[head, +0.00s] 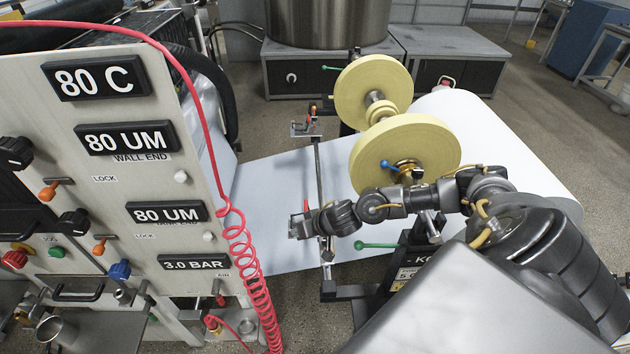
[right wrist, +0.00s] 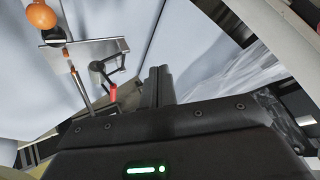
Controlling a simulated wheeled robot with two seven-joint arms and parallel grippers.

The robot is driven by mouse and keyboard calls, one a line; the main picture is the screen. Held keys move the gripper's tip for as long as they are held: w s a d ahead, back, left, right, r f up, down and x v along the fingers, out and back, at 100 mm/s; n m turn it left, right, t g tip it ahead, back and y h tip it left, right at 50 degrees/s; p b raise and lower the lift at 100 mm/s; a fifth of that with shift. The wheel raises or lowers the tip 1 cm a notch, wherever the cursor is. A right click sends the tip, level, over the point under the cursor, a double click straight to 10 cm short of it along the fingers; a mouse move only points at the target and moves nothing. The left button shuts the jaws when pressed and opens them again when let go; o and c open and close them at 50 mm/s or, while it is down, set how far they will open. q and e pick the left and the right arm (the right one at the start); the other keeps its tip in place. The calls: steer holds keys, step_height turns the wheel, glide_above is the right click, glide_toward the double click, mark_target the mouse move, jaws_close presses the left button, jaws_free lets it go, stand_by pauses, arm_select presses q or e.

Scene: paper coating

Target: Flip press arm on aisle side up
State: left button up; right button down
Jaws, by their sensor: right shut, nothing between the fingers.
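In the head view my right gripper (head: 312,222) reaches in from the right to the near, aisle-side end of the cross rod (head: 320,180). It is at the near press bracket (head: 294,229), which it partly hides, and a small red handle (head: 306,206) shows beside it. In the right wrist view the shut, empty fingers (right wrist: 158,85) point up the picture. A metal plate with a dark crank and red handle (right wrist: 113,92) lies left of them, apart from them. My left gripper is not in view.
A white web (head: 270,195) runs under the rod to the large roll (head: 500,150). Two yellow discs (head: 410,150) stand behind my right arm. A green-knobbed lever (head: 375,245) is just below it. The control panel (head: 120,190) and red coiled hose (head: 240,260) stand left.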

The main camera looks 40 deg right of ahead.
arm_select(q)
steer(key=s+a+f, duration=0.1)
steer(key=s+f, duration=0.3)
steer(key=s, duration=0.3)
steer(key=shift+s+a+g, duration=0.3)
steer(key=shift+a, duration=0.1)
arm_select(e)
steer(key=d+r+m+h, duration=0.1)
steer(key=d+m, duration=0.3)
steer(key=d, duration=0.9)
steer(key=shift+w+d+r, duration=0.35)
steer(key=shift+w+r, duration=0.1)
steer(key=shift+r, duration=0.25)
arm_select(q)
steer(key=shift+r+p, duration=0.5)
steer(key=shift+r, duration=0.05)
arm_select(e)
steer(key=x, duration=1)
steer(key=shift+s+f, duration=0.1)
steer(key=shift+s, duration=0.1)
